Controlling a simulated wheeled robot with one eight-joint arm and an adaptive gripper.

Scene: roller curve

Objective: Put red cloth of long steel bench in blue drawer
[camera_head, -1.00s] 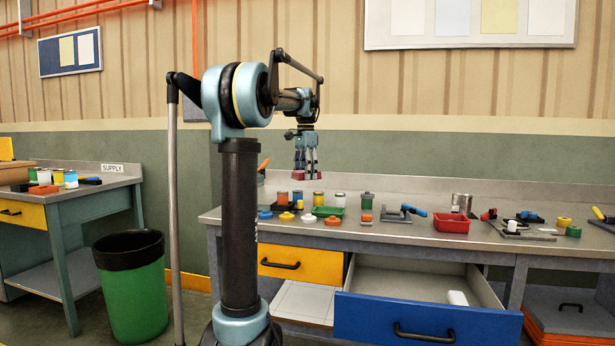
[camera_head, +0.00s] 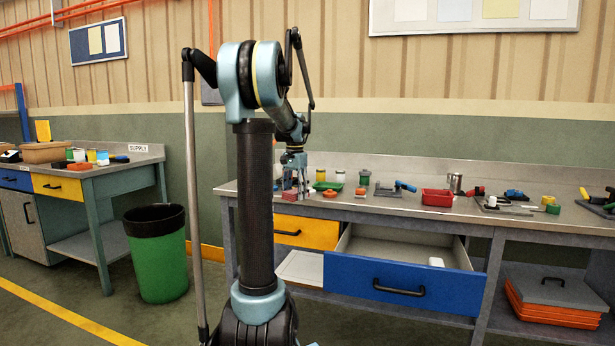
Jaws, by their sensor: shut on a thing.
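My gripper (camera_head: 296,189) hangs pointing down over the left part of the long steel bench (camera_head: 390,207). It is shut on a small red thing, the red cloth (camera_head: 290,194), which shows at its fingertips and is partly hidden by them. Whether the cloth touches the bench top is too small to tell. The blue drawer (camera_head: 400,287) under the bench is pulled open, to the right of and lower than my gripper. A small white object (camera_head: 436,262) lies inside it toward the right.
A yellow drawer (camera_head: 307,232) is beside the blue one. On the bench stand several jars, a green tray (camera_head: 328,186), a red bin (camera_head: 437,197), a metal can (camera_head: 455,183) and tools. A green waste bin (camera_head: 158,258) stands left, near the supply bench (camera_head: 110,172). Floor between is free.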

